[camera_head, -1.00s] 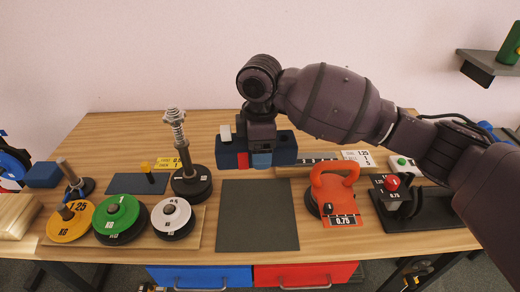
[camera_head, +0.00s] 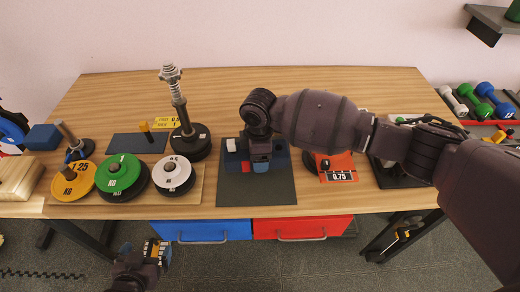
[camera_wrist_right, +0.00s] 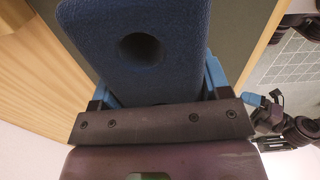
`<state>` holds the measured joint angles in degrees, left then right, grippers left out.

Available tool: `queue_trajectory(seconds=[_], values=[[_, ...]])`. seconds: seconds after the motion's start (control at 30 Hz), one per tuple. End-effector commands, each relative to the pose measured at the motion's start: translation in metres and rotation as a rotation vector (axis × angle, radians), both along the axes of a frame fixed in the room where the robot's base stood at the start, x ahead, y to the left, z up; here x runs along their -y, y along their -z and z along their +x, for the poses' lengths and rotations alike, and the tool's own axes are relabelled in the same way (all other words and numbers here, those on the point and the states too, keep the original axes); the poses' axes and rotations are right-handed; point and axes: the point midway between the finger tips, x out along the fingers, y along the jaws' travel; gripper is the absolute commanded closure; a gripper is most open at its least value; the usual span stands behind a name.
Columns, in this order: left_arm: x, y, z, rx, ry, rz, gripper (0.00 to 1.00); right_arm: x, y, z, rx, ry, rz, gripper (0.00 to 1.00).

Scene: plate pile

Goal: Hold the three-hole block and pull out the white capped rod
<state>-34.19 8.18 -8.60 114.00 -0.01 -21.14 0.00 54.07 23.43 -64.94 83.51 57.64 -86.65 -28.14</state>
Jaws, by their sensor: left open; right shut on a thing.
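The dark blue block (camera_head: 279,158) is in my right gripper (camera_head: 260,163), over the dark mat on the table; I cannot tell whether it touches the mat. The right gripper is shut across it. In the right wrist view the block (camera_wrist_right: 185,60) fills the upper middle, with one round hole showing between the blue fingers. A white cap (camera_head: 231,145) stands up at the block's left end; its rod is hidden in the block. A red part (camera_head: 245,167) shows at the front. My left gripper (camera_head: 157,252) is open and empty, low in front of the table, apart from the block.
The dark mat (camera_head: 255,197) has bare room in front of the block. Yellow (camera_head: 72,182), green (camera_head: 118,172) and white (camera_head: 173,172) weight discs stand left of it, with a spring post (camera_head: 178,105) behind.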

Motion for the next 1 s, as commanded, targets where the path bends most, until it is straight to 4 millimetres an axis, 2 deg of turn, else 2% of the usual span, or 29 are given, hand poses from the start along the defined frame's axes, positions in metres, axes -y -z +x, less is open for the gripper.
queue_trajectory(seconds=[0.17, 0.6, 1.0], values=[[0.0, 0.004, -0.001, -0.004, 0.0, 0.0, 0.0, -0.002, 0.003, 0.002, 0.001, -0.012, 0.002, 0.6], [-0.001, 0.029, -0.01, -0.028, -0.003, 0.0, 0.0, -0.002, 0.025, 0.002, -0.001, -0.011, 0.002, 0.6], [0.0, 0.028, -0.007, -0.024, -0.002, 0.0, 0.0, -0.002, 0.025, 0.002, 0.001, -0.011, 0.002, 0.6]])
